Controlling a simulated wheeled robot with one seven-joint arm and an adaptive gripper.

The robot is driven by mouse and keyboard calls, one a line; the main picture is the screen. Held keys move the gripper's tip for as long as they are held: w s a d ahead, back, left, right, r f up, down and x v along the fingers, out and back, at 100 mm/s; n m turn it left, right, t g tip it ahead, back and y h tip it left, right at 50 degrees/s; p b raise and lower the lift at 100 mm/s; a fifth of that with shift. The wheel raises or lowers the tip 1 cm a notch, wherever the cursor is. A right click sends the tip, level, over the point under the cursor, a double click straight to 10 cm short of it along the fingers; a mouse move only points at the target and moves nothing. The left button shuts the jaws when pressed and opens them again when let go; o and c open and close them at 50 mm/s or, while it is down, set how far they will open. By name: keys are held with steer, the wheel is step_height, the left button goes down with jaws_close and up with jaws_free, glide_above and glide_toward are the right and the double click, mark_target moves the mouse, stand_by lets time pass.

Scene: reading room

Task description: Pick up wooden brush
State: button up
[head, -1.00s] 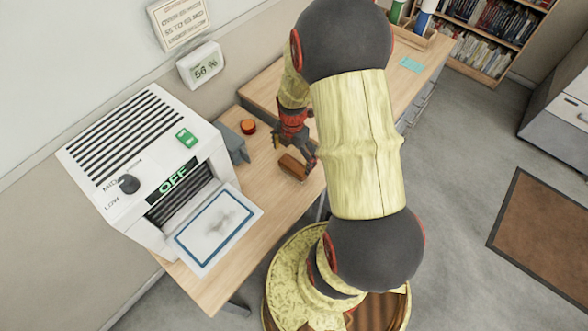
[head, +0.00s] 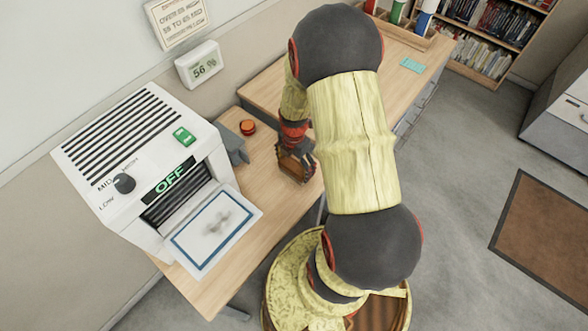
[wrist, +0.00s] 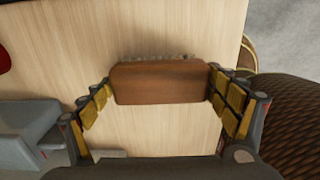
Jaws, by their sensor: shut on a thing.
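The wooden brush (wrist: 160,82) is a brown block with a row of pale bristles along its far edge in the wrist view. It sits between the two yellow-padded fingers of my gripper (wrist: 162,95), which is shut on it at both ends. In the head view my gripper (head: 296,166) is at the bench top, with the brush (head: 292,167) partly hidden by the fingers. I cannot tell whether the brush still touches the wood.
A white machine (head: 140,170) reading OFF stands at the left of the bench (head: 262,200), with a blue-bordered sheet (head: 213,229) at its front. A grey object (head: 232,146) and a red-orange round item (head: 248,127) are near my gripper.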

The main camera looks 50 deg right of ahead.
mark_target(294, 165)
steer(key=c, duration=0.6)
steer(key=shift+r, duration=0.55)
step_height(294, 165, up, 2)
steer(key=shift+r+p, duration=0.25)
steer(key=shift+p, duration=0.6)
steer(key=s+a+r+p, duration=0.4)
steer(key=s+a+r, duration=0.5)
steer(key=a, duration=0.1)
steer(key=shift+s+r, duration=0.25)
steer(key=shift+s, duration=0.1)
